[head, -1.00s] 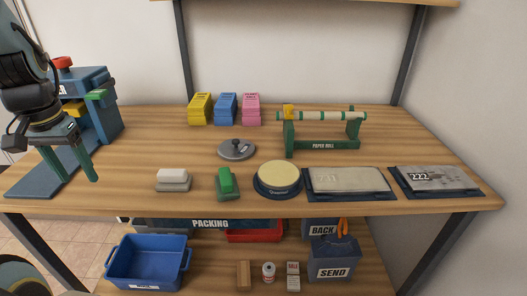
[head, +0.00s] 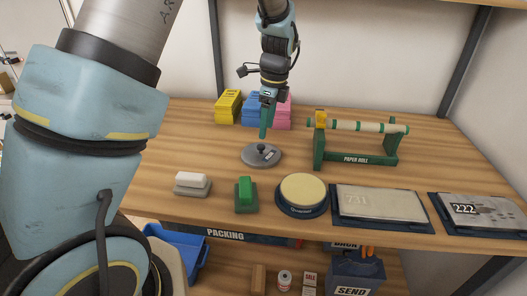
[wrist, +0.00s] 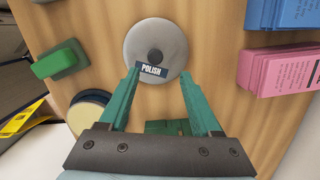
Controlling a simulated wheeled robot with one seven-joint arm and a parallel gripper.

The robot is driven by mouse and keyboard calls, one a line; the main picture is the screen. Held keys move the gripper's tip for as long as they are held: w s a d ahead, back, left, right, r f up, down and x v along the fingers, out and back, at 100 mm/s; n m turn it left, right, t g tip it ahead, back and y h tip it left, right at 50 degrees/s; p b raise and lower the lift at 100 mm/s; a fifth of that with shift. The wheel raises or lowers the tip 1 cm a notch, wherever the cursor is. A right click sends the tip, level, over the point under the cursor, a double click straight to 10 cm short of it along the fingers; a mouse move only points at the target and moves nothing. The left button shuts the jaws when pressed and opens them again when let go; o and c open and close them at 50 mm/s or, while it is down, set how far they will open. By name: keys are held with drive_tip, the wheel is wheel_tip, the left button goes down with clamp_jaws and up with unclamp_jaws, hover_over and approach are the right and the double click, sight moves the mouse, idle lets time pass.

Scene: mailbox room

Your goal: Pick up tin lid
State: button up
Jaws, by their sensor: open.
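The tin lid (head: 261,155) is a flat grey disc with a dark knob in its middle and lies on the wooden bench. In the wrist view the lid (wrist: 156,32) shows a dark label reading POLISH beside the knob. My gripper (head: 264,137) points down just above the lid in the head view. In the wrist view its two green fingers (wrist: 160,72) are apart and empty, with the lid's labelled edge between and just beyond the tips. The head view shows the fingers nearly edge-on, so their exact height above the lid is unclear.
Yellow, blue and pink boxes (head: 228,106) stand behind the lid. A green paper-roll stand (head: 358,158) is to the right. A green-topped block (head: 246,194), a white block (head: 192,184) and a round cream pad (head: 303,190) lie in front. Bare wood surrounds the lid.

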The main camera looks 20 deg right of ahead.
sight(261, 146)
drive_tip(key=shift+w+a+f+p, duration=0.1)
drive_tip(key=shift+a+f+p, duration=0.25)
drive_tip(key=shift+f, duration=0.6)
drive_tip(key=shift+s+a+f+p, duration=0.15)
drive_tip(key=shift+f+p, duration=0.25)
drive_tip(key=shift+f, duration=0.6)
drive_tip(key=shift+w+a+f+p, duration=0.15)
drive_tip(key=shift+a+f+p, duration=0.2)
drive_tip(key=shift+f, duration=0.6)
drive_tip(key=shift+d, duration=0.1)
drive_tip(key=shift+c, duration=0.3)
clamp_jaws()
